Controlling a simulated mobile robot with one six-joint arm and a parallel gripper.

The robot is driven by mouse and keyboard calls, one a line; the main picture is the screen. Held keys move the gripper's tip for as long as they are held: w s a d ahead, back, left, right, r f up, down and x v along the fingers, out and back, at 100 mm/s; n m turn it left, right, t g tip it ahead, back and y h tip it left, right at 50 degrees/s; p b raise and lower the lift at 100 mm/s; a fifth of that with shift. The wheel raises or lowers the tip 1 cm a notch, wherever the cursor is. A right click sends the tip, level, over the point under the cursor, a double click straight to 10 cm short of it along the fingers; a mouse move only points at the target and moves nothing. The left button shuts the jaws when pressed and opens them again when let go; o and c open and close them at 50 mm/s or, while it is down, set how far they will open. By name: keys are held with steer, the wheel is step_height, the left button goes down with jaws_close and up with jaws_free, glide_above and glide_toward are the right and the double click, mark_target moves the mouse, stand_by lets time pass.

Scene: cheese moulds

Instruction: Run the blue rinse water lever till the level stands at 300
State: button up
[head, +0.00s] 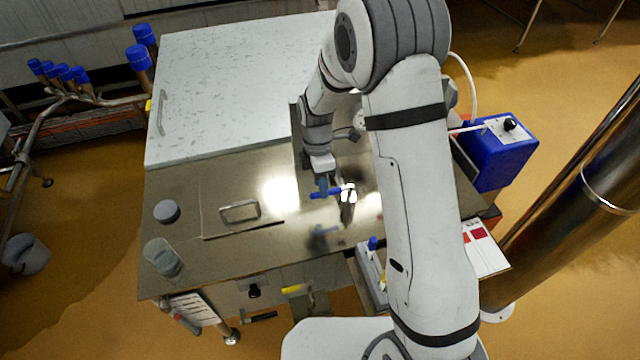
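A blue lever (327,194) sits on a shiny metal tap (348,204) at the right part of the steel worktop. My gripper (322,184) points down right at the lever's left end. I cannot tell whether it touches the lever, or whether its fingers are open or shut, as they are small and blend with the blue. A translucent beaker-like vessel (162,257) stands at the worktop's front left corner. No level marks or water level can be read in this view.
A grey round piece (167,211) and a hatch with a handle (240,211) are on the steel worktop (220,170). A pale lid (240,80) covers the back. A blue box with a knob (497,150) stands right of my arm. My arm hides much of the right side.

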steer(key=shift+s+f, duration=0.15)
steer(key=shift+f, duration=0.6)
jaws_close()
